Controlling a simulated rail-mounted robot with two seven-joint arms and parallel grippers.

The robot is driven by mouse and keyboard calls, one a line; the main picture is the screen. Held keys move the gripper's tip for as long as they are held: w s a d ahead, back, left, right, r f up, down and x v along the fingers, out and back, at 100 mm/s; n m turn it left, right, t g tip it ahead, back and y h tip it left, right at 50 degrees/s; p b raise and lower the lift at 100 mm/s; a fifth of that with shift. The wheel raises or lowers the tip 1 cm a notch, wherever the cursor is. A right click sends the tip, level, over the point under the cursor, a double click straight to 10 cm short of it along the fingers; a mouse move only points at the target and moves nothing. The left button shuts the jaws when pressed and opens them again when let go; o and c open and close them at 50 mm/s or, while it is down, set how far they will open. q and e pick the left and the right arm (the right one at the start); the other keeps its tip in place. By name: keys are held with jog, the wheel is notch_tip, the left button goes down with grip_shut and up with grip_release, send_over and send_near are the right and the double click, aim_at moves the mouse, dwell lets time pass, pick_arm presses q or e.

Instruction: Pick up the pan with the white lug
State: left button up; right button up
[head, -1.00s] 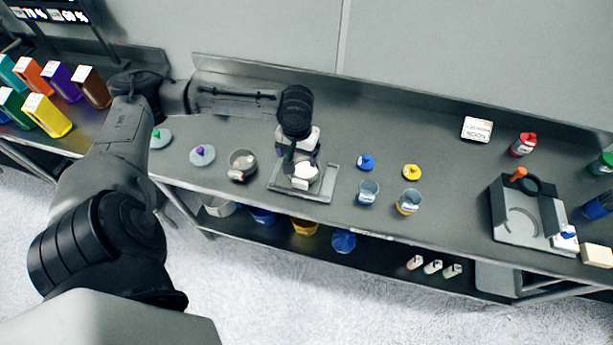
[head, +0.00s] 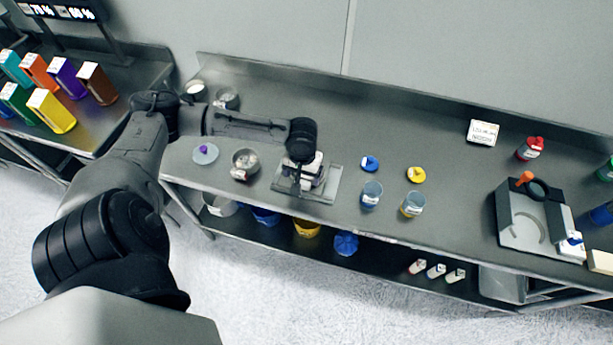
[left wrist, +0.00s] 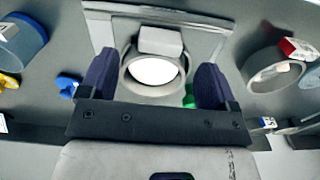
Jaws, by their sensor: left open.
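My left gripper (head: 304,178) is open, low over the grey tray (head: 325,194) in the middle of the bench. In the left wrist view, the open fingers (left wrist: 156,64) stand on either side of a round grey pan (left wrist: 135,85) with a white inside. A pale whitish block, seemingly its lug (left wrist: 160,41), sits at the pan's rim. The fingers look apart from the pan; contact cannot be told. In the head view the gripper mostly hides this pan. A second grey pan (head: 246,161) stands left of the tray and shows a red-and-white tag in the left wrist view (left wrist: 272,74).
A purple-knobbed lid (head: 204,153) lies to the left. Blue (head: 369,163) and yellow (head: 416,175) caps and two cups (head: 371,194) (head: 413,204) stand right of the tray. A grey device (head: 520,225) stands further right. Bench behind the tray is largely clear.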

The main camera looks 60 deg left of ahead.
aim_at(303, 182)
pick_arm(q)
notch_tip(303, 182, down, 4)
jog(key=shift+f, duration=0.1)
jog(key=shift+c, duration=0.4)
jog(key=c, duration=1)
jog(key=shift+r, duration=0.2)
